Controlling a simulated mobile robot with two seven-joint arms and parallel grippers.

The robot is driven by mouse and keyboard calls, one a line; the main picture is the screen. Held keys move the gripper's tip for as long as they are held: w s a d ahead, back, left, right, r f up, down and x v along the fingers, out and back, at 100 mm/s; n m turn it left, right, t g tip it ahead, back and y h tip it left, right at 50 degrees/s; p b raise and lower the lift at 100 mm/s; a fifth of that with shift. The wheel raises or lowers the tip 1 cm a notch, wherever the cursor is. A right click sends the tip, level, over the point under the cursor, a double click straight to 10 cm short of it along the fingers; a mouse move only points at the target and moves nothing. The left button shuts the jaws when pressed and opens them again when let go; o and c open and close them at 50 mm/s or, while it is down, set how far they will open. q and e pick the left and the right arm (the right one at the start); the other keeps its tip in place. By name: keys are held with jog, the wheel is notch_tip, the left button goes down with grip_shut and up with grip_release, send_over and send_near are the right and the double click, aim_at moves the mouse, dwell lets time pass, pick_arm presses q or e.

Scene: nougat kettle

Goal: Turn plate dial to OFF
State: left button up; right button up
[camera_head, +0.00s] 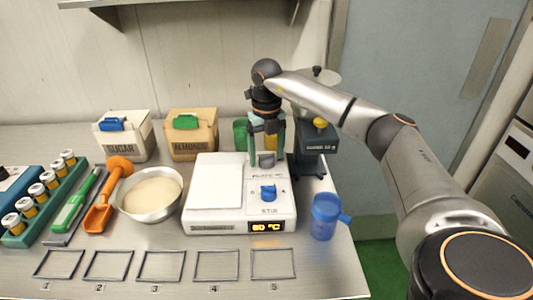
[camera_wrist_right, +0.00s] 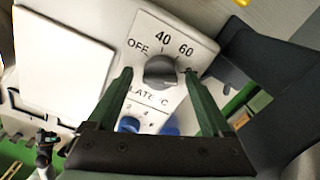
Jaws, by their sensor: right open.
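The grey plate dial (camera_head: 267,160) sits on the top right of a white hot plate (camera_head: 215,180). In the right wrist view the dial (camera_wrist_right: 160,72) has the marks OFF, 40 and 60 around its far side. I cannot clearly tell which mark it points at. My right gripper (camera_head: 267,150) comes down from above with its green fingers open, one on each side of the dial. In the right wrist view the fingertips (camera_wrist_right: 159,74) stand apart from the knob's sides; contact is not visible. My left gripper is not in view.
A blue stir dial (camera_head: 268,193) and a lit °C display (camera_head: 268,227) are in front of the plate dial. A blue cup (camera_head: 324,217) stands front right; a bowl (camera_head: 150,208) stands left.

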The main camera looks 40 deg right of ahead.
jog(key=shift+f, duration=0.1)
jog(key=shift+c, duration=0.2)
grip_shut()
dwell(0.5)
